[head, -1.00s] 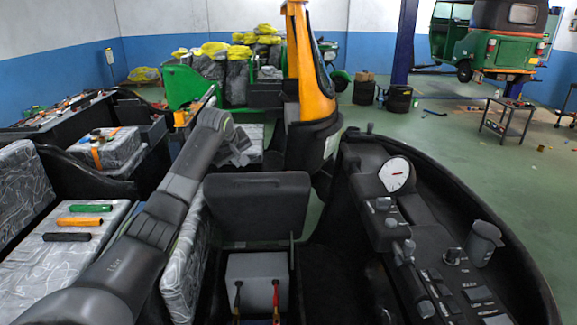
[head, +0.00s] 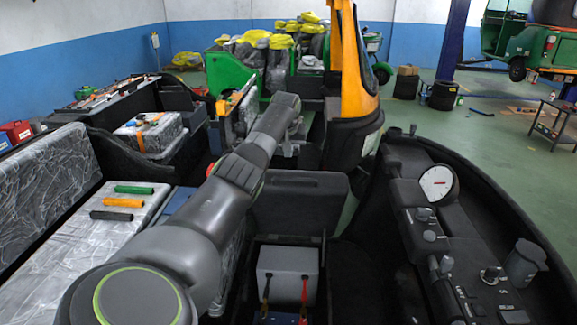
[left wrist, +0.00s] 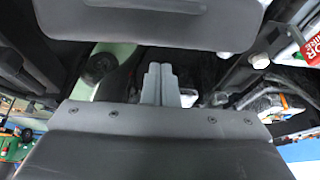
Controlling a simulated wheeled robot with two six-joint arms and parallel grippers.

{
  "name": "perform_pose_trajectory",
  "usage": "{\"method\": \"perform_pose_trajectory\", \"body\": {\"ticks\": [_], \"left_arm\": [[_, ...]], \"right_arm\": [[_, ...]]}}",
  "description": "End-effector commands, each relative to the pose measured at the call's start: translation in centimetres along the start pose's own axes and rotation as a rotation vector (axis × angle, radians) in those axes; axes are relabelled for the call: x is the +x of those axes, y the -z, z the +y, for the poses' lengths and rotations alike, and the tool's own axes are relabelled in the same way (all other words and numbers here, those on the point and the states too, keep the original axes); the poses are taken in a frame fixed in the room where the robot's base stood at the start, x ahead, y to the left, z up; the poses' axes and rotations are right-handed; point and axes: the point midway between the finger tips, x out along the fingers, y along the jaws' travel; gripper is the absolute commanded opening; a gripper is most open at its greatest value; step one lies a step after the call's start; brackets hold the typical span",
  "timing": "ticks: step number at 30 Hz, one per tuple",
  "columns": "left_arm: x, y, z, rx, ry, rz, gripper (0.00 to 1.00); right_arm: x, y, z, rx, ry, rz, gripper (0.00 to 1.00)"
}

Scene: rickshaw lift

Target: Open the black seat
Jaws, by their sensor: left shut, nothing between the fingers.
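The black seat (head: 297,203) stands raised as a dark upright panel in the middle of the head view, behind an open compartment. My left gripper (head: 287,149) is just beyond its upper edge, partly hidden by my own arm. In the left wrist view the left gripper's fingers (left wrist: 159,83) are shut together and hold nothing. A dark rounded panel fills the top of that view; I cannot tell for sure whether it is the seat. Contact between gripper and seat cannot be made out. My right gripper is not in view.
A dashboard (head: 440,235) with a white gauge is at the right. A wrapped bench (head: 75,252) with three coloured handles is at the left. An orange-and-black column (head: 352,90) rises behind.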

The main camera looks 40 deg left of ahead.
Motion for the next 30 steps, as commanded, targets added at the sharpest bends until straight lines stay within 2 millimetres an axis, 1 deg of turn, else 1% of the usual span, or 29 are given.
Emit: {"method": "perform_pose_trajectory", "body": {"ticks": [3,15,18,30], "left_arm": [[1.2,-0.1,0.1,0.000,0.001,-0.003,0.00],[3.9,-0.2,0.1,0.000,0.000,-0.002,0.00],[3.7,-0.5,-0.1,0.003,0.004,0.001,0.00],[4.3,-3.0,0.0,0.003,0.003,-0.001,0.00]], "right_arm": [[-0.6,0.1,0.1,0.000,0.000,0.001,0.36],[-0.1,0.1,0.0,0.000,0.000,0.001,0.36],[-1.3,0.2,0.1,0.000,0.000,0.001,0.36],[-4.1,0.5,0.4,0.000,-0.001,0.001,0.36]]}}
